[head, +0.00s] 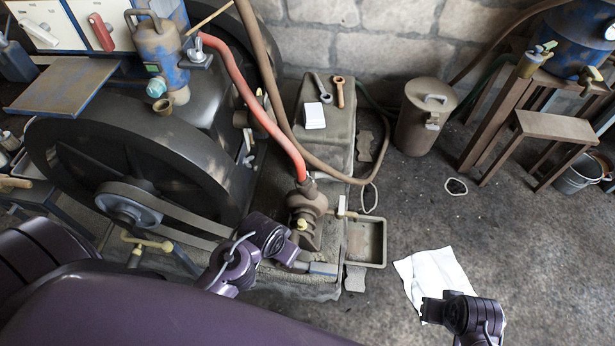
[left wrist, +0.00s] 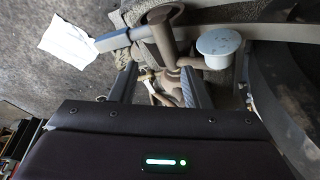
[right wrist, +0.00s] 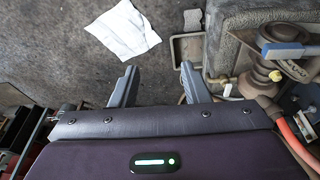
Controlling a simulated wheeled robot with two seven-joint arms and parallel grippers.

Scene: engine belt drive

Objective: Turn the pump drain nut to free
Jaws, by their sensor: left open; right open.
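The rusty brown pump (head: 307,208) stands at the end of the red hose, with a small yellow fitting (head: 303,224) on its side. The yellow fitting also shows in the right wrist view (right wrist: 275,76). I cannot tell for sure which part is the drain nut. My left gripper (head: 282,246) is close by the pump's near side. In the left wrist view its fingers (left wrist: 158,78) are open, with brown and brass-coloured pipework seen between and beyond them. My right gripper (head: 432,310) is open and empty above the floor, right of the pump; its fingers (right wrist: 158,75) are apart.
A shallow metal tray (head: 366,243) sits right of the pump. A white sheet (head: 433,275) lies on the floor by my right gripper. A large flywheel (head: 130,165) with a belt is at left.

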